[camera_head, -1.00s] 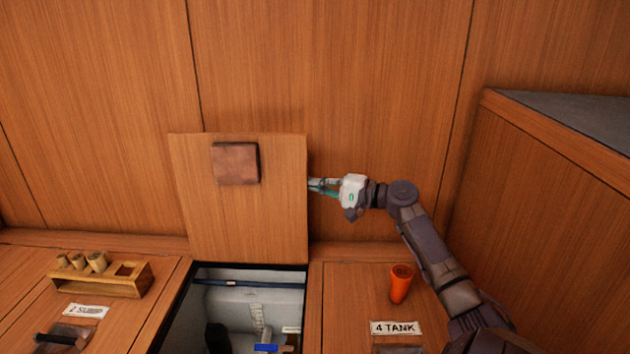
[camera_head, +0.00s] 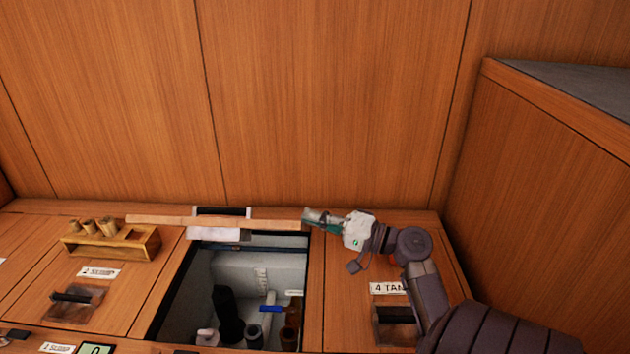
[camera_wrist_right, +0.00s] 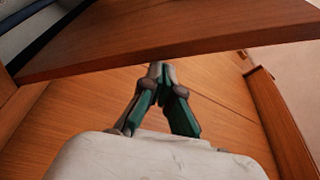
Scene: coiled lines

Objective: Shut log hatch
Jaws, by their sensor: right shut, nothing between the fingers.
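The hatch lid (camera_head: 165,220) is partly lowered over the open hatch. In the head view it shows nearly edge-on, as a thin wooden strip. My right gripper (camera_head: 308,217) is shut and empty at the lid's right end. In the right wrist view, the shut fingertips (camera_wrist_right: 160,68) are close to the wooden lid (camera_wrist_right: 190,45); I cannot tell whether they touch it. A dark, pale-rimmed piece (camera_head: 222,211) shows just above the strip and a white piece (camera_head: 215,235) just below. My left gripper is not in view.
The open compartment (camera_head: 215,270) holds dark bottles and a blue-handled item (camera_head: 270,308). A wooden rack (camera_head: 125,245) with corks stands left. A "4 TANK" label (camera_head: 387,288) lies right, beside my arm. A tall wooden cabinet (camera_head: 550,150) bounds the right side.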

